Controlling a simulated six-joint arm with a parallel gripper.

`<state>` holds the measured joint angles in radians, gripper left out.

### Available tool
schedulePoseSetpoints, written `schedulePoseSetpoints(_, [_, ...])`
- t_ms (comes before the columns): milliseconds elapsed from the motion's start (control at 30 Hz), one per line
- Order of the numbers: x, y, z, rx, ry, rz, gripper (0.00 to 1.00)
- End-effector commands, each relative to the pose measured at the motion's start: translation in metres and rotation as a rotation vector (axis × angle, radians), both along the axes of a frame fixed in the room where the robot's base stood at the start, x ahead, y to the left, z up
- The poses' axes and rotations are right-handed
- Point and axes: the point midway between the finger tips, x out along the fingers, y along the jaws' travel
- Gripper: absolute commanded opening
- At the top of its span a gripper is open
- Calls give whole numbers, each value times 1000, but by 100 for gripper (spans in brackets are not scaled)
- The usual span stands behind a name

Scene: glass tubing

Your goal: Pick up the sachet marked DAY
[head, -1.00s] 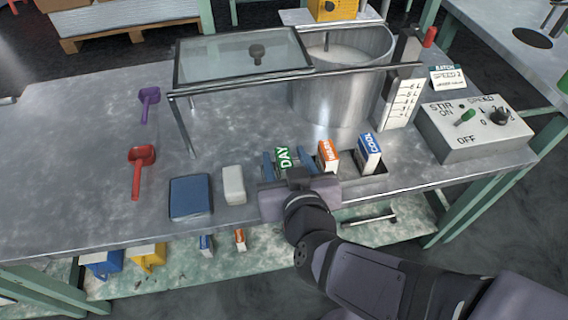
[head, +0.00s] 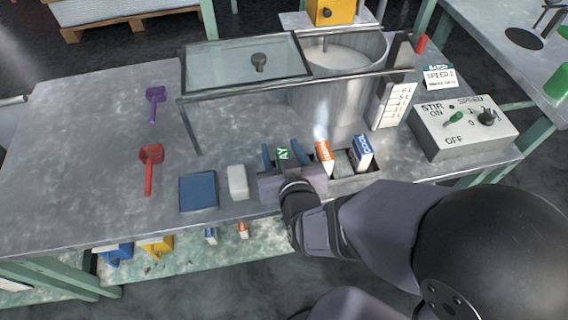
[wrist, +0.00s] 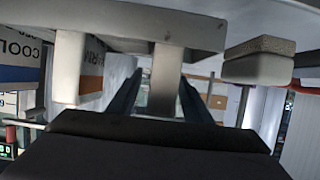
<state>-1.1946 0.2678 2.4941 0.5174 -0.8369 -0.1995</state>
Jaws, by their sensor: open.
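The sachet marked DAY (head: 283,154) has a green label and stands in the left part of a holder at the front of the bench. Only "AY" shows in the head view; my gripper hides its lower part. My gripper (head: 281,151) is open, with one blue finger on each side of the sachet. I cannot tell whether either finger touches it. In the wrist view my dark fingers (wrist: 160,95) are apart, with a pale upright shape between them that I cannot identify for sure.
The orange WARM sachet (head: 324,157) and blue COOL sachet (head: 361,152) stand close on the right. A white block (head: 238,182) and a blue pad (head: 198,191) lie on the left. A metal rail (head: 345,82) and steel vessel (head: 325,110) are behind.

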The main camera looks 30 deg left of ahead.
Motion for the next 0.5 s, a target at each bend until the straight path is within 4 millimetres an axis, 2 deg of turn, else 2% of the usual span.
schedulePoseSetpoints(267, [0,0,0,0,0,0,45])
schedulePoseSetpoints(467, [0,0,0,0,0,0,0])
schedulePoseSetpoints(500, [0,0,0,0,0,0,0])
